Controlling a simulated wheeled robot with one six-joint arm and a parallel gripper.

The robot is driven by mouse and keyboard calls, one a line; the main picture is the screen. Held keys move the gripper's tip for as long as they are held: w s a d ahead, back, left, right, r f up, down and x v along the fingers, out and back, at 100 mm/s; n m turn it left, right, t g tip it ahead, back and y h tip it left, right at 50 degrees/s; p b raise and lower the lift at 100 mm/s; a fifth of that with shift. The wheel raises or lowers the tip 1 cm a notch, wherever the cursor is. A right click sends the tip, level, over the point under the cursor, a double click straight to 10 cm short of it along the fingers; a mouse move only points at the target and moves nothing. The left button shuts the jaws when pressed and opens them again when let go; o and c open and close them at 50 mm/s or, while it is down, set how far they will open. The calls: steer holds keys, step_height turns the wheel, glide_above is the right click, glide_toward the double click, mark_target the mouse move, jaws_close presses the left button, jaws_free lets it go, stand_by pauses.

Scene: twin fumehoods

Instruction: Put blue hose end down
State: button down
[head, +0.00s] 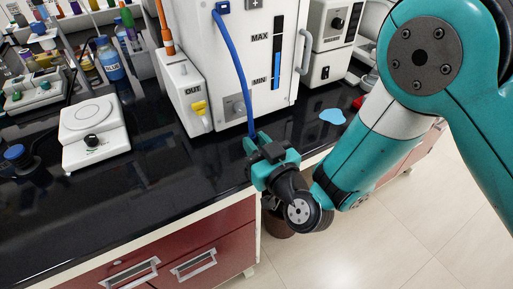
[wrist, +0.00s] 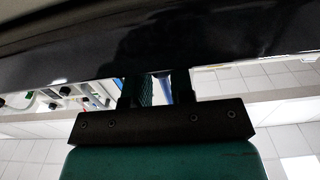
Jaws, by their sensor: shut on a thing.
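The blue hose (head: 236,62) runs from a blue fitting at the top of the white machine (head: 205,85) down its front to my gripper. My gripper (head: 257,143) is at the front edge of the black counter, in front of the machine, shut on the lower end of the hose. In the wrist view, my gripper's two fingers (wrist: 157,88) stand a little apart, with a strip of the blue hose (wrist: 165,90) between them. The hose's tip is hidden by the fingers.
A white balance (head: 95,132) stands on the black counter (head: 150,190) to the left. A yellow connector (head: 200,108) sits on the box marked OUT. A light blue puddle-shaped patch (head: 332,116) lies right of the machine.

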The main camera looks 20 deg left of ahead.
steer(key=shift+f, duration=0.15)
steer(key=c, duration=1)
jaws_free()
